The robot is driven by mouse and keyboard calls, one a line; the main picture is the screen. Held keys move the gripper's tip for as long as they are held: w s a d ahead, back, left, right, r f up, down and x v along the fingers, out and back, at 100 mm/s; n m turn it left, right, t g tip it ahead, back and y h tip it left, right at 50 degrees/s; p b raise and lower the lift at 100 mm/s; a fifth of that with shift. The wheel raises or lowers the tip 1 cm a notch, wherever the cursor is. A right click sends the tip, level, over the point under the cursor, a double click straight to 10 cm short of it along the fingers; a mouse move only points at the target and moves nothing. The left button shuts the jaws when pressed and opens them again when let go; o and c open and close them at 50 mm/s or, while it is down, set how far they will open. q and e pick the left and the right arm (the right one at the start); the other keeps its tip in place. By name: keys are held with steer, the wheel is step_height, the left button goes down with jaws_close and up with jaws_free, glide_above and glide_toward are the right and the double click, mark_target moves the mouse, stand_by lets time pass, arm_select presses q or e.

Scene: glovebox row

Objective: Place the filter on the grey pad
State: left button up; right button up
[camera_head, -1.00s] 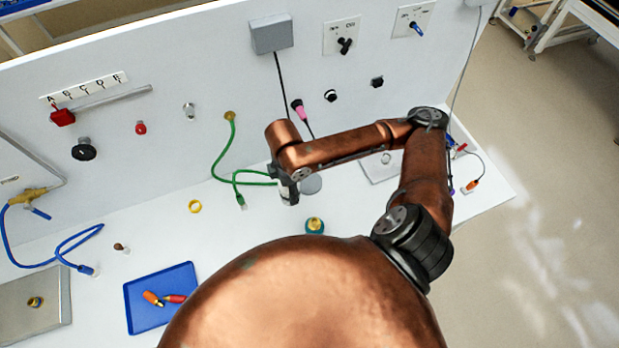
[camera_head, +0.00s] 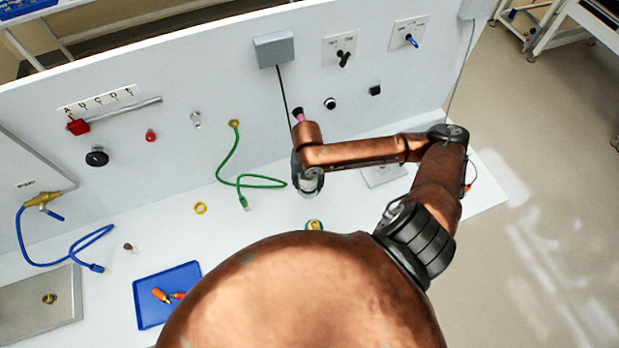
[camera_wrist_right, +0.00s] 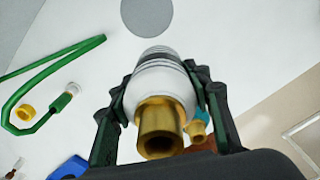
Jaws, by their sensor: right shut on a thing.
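The filter (camera_wrist_right: 160,80), a white ribbed body with a brass tube end, is held between the dark fingers of my right gripper (camera_wrist_right: 165,110) in the right wrist view. In the head view my right gripper (camera_head: 309,187) is above the white bench and is small, with the filter mostly covered. The grey pad (camera_wrist_right: 148,15), a round disc, lies on the bench beyond the filter's far end in the wrist view, apart from it in the picture. In the head view the pad is hidden behind my gripper. My left gripper is not in view.
A green hose (camera_head: 240,183) lies left of the gripper, with a yellow ring (camera_head: 200,208) nearby. A teal and brass fitting (camera_head: 314,225) stands just in front. A blue tray (camera_head: 144,313) is at the front left. The panel (camera_head: 215,85) rises behind.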

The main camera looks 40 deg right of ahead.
steer(key=w+d+f, duration=0.1)
steer(key=w+f, duration=0.1)
steer(key=w+d+f, duration=0.1)
steer(key=d+f, duration=0.1)
steer(key=w+d+f+p, duration=0.1)
steer(key=w+d+f, duration=0.1)
steer(key=f, duration=0.1)
steer(key=shift+w, duration=0.35)
steer(key=shift+d+f, duration=0.1)
steer(key=shift+f, duration=1.5)
steer(key=o, duration=0.9)
steer(key=shift+f, duration=0.15)
steer(key=o, duration=0.5)
steer(key=shift+c, duration=0.2)
step_height(320, 180, up, 12)
steer(key=shift+r+b, duration=0.2)
steer(key=shift+b, duration=0.15)
